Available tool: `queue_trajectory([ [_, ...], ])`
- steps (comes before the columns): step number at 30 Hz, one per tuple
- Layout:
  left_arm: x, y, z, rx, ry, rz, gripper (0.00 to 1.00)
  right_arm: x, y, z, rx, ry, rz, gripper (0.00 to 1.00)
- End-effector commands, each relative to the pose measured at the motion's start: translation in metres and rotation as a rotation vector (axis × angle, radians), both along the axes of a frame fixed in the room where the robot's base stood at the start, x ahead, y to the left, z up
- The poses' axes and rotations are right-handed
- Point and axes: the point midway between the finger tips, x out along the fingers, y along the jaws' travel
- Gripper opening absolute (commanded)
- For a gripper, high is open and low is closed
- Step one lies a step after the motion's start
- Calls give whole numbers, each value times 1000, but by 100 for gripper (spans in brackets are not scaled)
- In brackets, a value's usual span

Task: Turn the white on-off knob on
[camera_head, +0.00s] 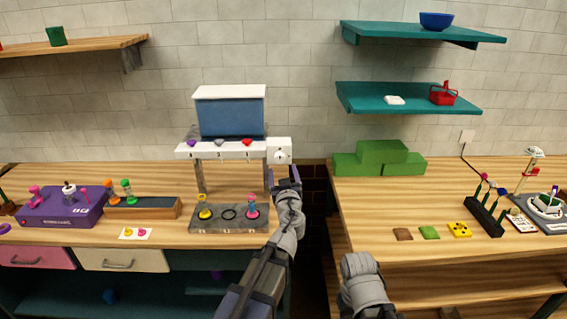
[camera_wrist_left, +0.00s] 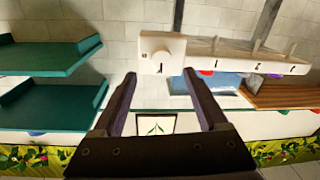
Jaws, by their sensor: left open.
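The white on-off knob (camera_head: 280,156) is a round dial on the white end block of the dispenser (camera_head: 225,150), at its right end. The knob also shows in the left wrist view (camera_wrist_left: 160,63), where a small dark mark sits beside it. Its exact turn angle is too small to tell. My left gripper (camera_head: 284,174) is just below and in front of the knob. In the left wrist view, its two dark fingers (camera_wrist_left: 163,82) are open and empty, pointing toward the knob and apart from it.
The dispenser stands over a grey tray (camera_head: 230,225) with coloured pieces. A purple box (camera_head: 62,207) is at the left. Green blocks (camera_head: 385,158) stand on the right table. Teal shelves (camera_head: 410,98) hang above it. A gap separates the tables.

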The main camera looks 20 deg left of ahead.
Motion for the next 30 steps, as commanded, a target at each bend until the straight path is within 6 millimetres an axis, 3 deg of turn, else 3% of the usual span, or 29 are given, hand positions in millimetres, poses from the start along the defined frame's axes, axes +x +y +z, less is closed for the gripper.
queue_trajectory([
  [12,58,21,0,0,0,1,76,0,0,0,0,0,0,50],
  [21,60,22,0,0,0,0,76,0,0,0,0,0,0,50],
  [30,60,22,0,0,0,1,43,0,0,0,0,0,0,50],
])
